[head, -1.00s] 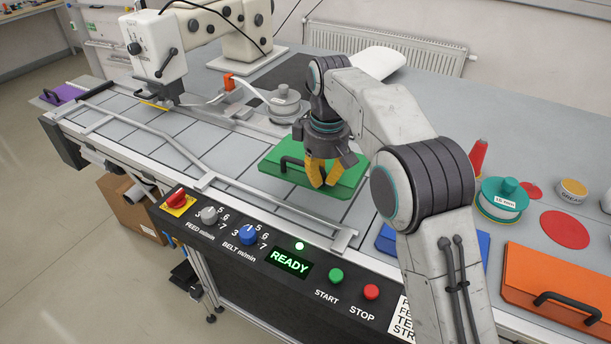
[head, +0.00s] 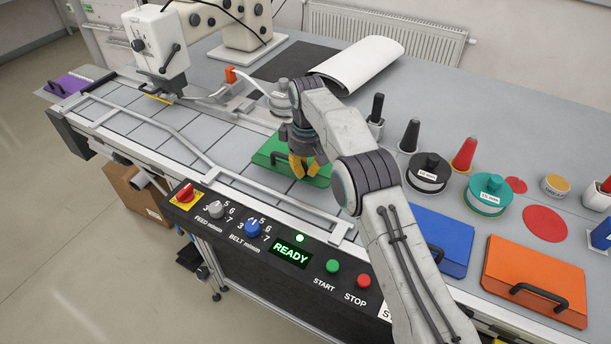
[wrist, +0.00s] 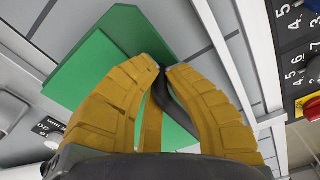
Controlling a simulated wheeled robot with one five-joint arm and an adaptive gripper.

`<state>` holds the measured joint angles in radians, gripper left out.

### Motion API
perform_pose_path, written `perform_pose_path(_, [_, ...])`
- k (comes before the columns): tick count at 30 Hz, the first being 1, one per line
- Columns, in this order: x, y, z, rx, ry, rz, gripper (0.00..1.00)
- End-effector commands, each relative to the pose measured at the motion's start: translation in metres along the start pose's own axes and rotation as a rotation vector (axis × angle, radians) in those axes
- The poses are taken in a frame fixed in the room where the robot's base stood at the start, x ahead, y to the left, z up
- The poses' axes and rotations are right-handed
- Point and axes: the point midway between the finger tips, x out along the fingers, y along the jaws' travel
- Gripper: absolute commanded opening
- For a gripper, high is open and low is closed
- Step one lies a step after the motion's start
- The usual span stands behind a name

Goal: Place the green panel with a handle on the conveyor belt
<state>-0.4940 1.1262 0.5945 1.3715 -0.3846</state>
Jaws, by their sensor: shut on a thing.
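The green panel (head: 318,176) is at the right end of the grey conveyor belt (head: 215,142), and its surface looks flat on or just over the belt; I cannot tell whether it touches. Its dark handle (head: 278,159) shows at its left side. My gripper (head: 299,174) is over the panel with its yellow fingers pointing down. In the wrist view the fingers are shut around the dark handle (wrist: 167,98), with the green panel (wrist: 95,75) beneath them. Part of the panel is hidden by the fingers and arm.
A metal guide rail (head: 200,150) runs along the belt's front side. A blue panel (head: 432,240) and an orange panel (head: 537,277) lie to the right. A white sewing machine (head: 160,45) stands at the belt's far end. A purple panel (head: 68,86) lies beyond it.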

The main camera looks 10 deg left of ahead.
Motion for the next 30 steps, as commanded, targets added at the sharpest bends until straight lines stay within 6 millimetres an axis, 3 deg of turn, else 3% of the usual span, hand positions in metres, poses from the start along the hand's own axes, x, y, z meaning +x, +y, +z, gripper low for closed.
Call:
perform_pose_path(15, [0.032,-0.001,0.002,0.000,0.000,0.000,0.00])
perform_pose_path(26, [0.038,-0.001,0.002,0.000,0.001,0.000,0.00])
perform_pose_path(27, [0.039,-0.001,0.003,0.000,-0.002,-0.001,0.14])
perform_pose_path(30, [0.038,-0.001,0.003,0.000,-0.002,-0.001,0.22])
